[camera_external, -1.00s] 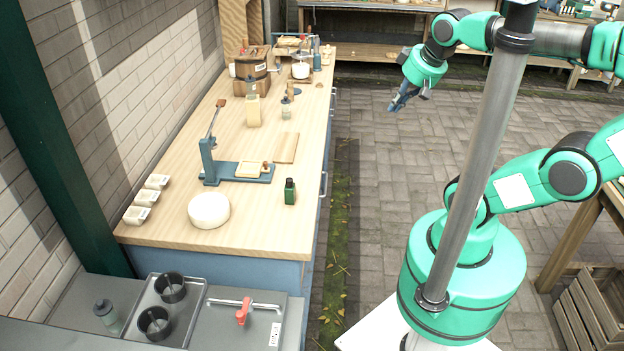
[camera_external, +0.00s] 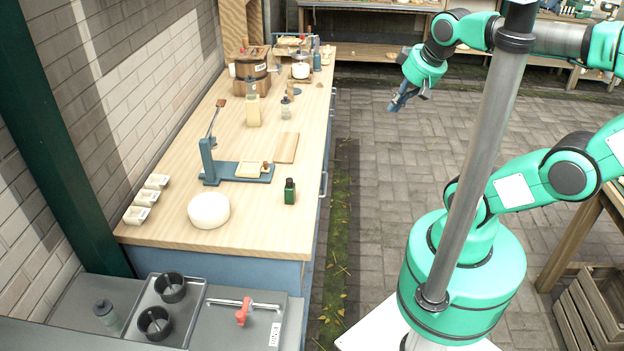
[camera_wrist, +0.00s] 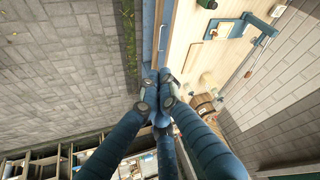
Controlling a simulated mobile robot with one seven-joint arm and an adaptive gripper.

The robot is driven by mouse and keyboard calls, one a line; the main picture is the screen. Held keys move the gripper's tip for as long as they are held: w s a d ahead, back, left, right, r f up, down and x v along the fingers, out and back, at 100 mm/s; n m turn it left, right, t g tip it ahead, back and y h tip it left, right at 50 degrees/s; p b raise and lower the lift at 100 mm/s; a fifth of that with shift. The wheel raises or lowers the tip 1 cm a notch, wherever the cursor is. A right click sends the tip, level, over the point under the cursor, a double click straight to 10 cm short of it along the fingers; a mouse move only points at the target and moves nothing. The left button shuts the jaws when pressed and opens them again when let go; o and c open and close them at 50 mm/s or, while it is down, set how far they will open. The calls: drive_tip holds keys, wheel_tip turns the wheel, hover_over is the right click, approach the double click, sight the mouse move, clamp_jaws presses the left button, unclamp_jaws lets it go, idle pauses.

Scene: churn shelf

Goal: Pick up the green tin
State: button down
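The only green item on the bench is a small dark green container with a black cap (camera_external: 290,191), upright near the right edge of the worktop. It looks more like a bottle than a tin. In the wrist view a green item (camera_wrist: 208,4) is cut by the top edge, over the worktop. My gripper (camera_external: 396,106) hangs over the paved floor, right of the bench and well away from the green container. In the wrist view its blue fingers (camera_wrist: 158,92) come together at the tips, with nothing seen between them.
The worktop (camera_external: 265,232) holds a white round block (camera_external: 209,210), a blue press (camera_external: 208,163), a wooden board (camera_external: 285,148) and a small bottle (camera_external: 285,108). White dishes (camera_external: 146,197) stand by the wall. The paving between bench and my base is clear.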

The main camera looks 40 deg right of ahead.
idle(0.3)
drive_tip(key=c, duration=1.1)
unclamp_jaws()
